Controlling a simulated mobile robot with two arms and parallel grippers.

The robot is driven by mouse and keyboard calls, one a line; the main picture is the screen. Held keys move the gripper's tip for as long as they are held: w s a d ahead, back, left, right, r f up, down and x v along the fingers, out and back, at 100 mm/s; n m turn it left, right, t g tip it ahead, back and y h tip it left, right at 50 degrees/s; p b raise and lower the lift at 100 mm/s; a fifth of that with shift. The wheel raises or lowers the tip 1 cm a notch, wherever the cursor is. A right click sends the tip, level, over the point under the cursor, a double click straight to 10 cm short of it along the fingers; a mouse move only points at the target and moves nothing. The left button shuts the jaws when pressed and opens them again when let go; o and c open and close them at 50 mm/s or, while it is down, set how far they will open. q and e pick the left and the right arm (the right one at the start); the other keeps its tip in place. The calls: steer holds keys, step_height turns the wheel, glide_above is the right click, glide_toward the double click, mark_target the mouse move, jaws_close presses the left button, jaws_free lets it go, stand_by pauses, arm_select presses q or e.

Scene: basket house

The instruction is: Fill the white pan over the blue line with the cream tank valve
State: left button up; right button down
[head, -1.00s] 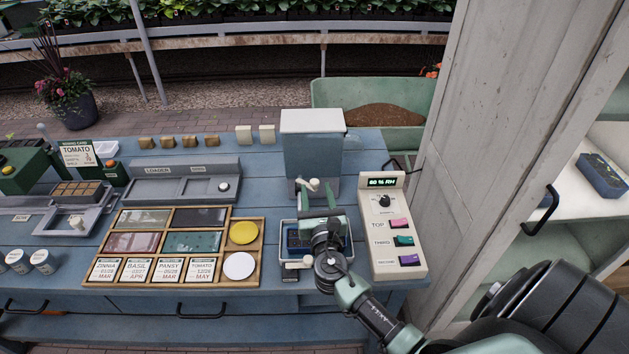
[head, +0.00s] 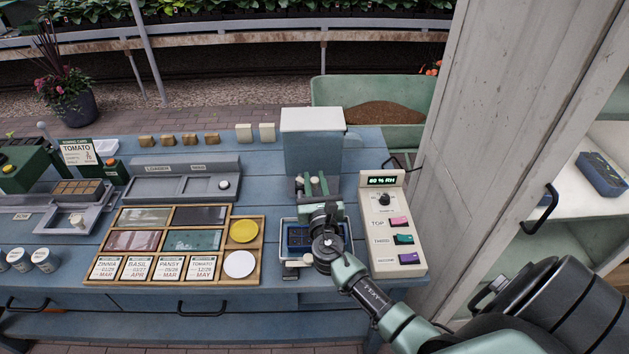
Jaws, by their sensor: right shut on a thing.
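The tank (head: 312,150) is a blue-grey box with a white lid, standing at the right part of the blue bench. Its cream valve (head: 314,181) is at the front, low down, between the fingers of my right gripper (head: 313,184), which is shut on it. The white pan (head: 348,243) sits below and in front of the tank, with a dark blue cell tray (head: 298,237) in it. My right wrist covers much of the pan. I cannot make out the blue line or the water level. My left gripper is not in view.
A cream control box (head: 384,225) with a "60 % RH" display stands close right of the pan. A wooden seed-packet tray (head: 262,250) lies to the left. A grey loader (head: 180,182) is behind it. A tall pale door (head: 490,130) bounds the right side.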

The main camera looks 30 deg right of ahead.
steer(key=shift+d, duration=0.1)
steer(key=shift+d+n+t+y+b, duration=0.2)
steer(key=shift+n+t+y+b, duration=0.1)
steer(key=shift+n+y, duration=0.35)
steer(key=shift+w+d+f+n+t+y+b, duration=0.1)
steer(key=shift+d+n+t+y+b, duration=0.1)
steer(key=shift+n+y+b, duration=0.25)
steer(key=shift+w+d+f+n+t+y+b, duration=0.1)
steer(key=shift+d+y+b, duration=0.1)
steer(key=shift+y, duration=0.4)
steer(key=shift+w+d+r+n+y+b, duration=0.1)
steer(key=shift+w+d+n+y+b, duration=0.2)
steer(key=shift+n+y+b, duration=1.05)
steer(key=shift+w+d+n+y+b, duration=0.15)
steer(key=shift+w+n+y+b, duration=0.25)
steer(key=shift+y+b, duration=1.75)
steer(key=shift+w+d+r+n+y+b, duration=0.2)
steer(key=shift+n+y+b, duration=0.8)
steer(key=shift+b, duration=1.6)
steer(key=c, duration=1.2)
jaws_free()
steer(key=shift+f, duration=0.1)
steer(key=shift+c, duration=0.2)
